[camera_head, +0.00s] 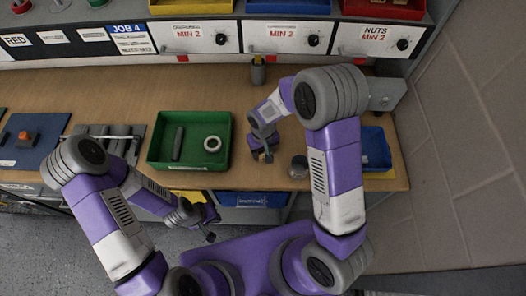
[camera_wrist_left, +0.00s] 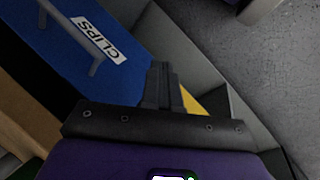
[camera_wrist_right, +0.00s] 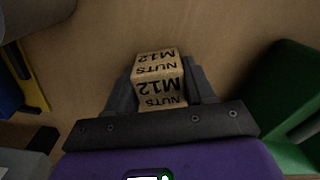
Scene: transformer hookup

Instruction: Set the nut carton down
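The nut carton (camera_wrist_right: 160,80) is a small tan box marked NUTS M12 in the right wrist view. My right gripper (camera_wrist_right: 162,88) has a finger on each side of it and is shut on it. The wooden bench top (camera_wrist_right: 85,60) shows behind the carton; whether the carton touches it I cannot tell. In the head view my right gripper (camera_head: 263,153) is over the bench right of the green tray, and the carton is not clear there. My left gripper (camera_head: 208,232) is at the bench's front; its fingers (camera_wrist_left: 164,85) are together and empty in the left wrist view.
A green tray (camera_head: 155,145) holds a dark rod and a white ring. A grey round part (camera_head: 298,166) and a blue bin (camera_head: 374,148) stand right of my right gripper. Drawers, including NUTS (camera_head: 376,40), line the back.

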